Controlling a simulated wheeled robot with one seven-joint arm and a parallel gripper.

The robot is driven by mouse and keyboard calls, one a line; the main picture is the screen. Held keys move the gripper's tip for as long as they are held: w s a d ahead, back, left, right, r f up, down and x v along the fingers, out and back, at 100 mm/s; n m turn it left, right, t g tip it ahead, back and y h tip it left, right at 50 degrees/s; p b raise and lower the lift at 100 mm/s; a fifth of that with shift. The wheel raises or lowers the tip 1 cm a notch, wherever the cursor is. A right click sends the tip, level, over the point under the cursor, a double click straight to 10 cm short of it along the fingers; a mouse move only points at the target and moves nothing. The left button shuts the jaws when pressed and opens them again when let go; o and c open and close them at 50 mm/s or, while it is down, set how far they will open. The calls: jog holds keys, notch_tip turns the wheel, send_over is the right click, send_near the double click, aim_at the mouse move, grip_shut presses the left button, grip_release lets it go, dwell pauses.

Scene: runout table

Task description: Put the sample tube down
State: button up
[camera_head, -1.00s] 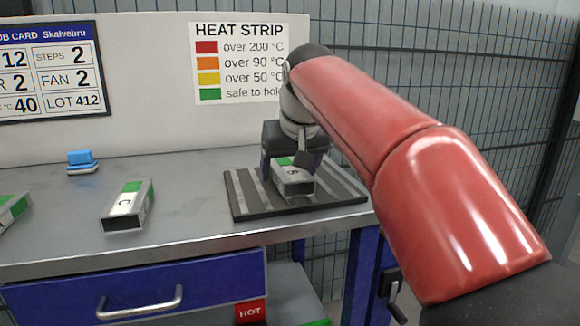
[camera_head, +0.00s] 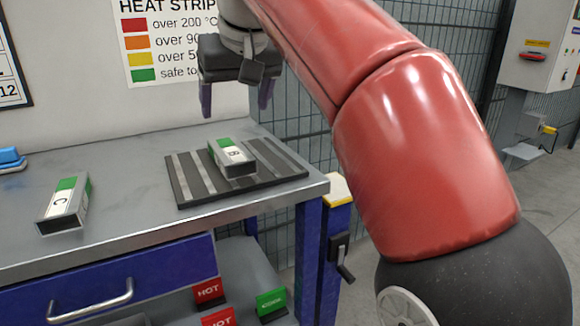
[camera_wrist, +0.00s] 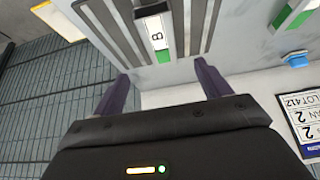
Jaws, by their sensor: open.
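The sample tube is a grey rectangular tube (camera_head: 232,158) with a white label marked B and a green end strip. It lies on the dark striped mat (camera_head: 281,165) on the table. It also shows in the wrist view (camera_wrist: 156,33), beyond the fingertips. My gripper (camera_head: 236,106) is open and empty, raised above and behind the tube, apart from it. Its two purple fingers also show spread in the wrist view (camera_wrist: 163,76).
Another tube marked C (camera_head: 65,204) lies on the grey tabletop (camera_head: 130,190) to the left. A blue block (camera_head: 10,157) is at the far left. A blue drawer (camera_head: 110,285) is below the table edge. HOT and green signs stand on the lower shelf.

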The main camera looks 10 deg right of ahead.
jog(key=shift+f, duration=0.1)
jog(key=s+d+f+m, duration=0.1)
jog(key=s+d+f, duration=0.3)
jog(key=s+f, duration=0.3)
jog(key=s+d+f+m+h, duration=0.1)
jog(key=s+d+f, duration=0.3)
jog(key=f, duration=0.9)
jog(key=s+d+f+m, duration=0.1)
jog(key=s+d+f, duration=0.4)
jog(key=s+f, duration=0.4)
jog(key=shift+s+f+h, duration=0.3)
jog(key=shift+f, duration=0.1)
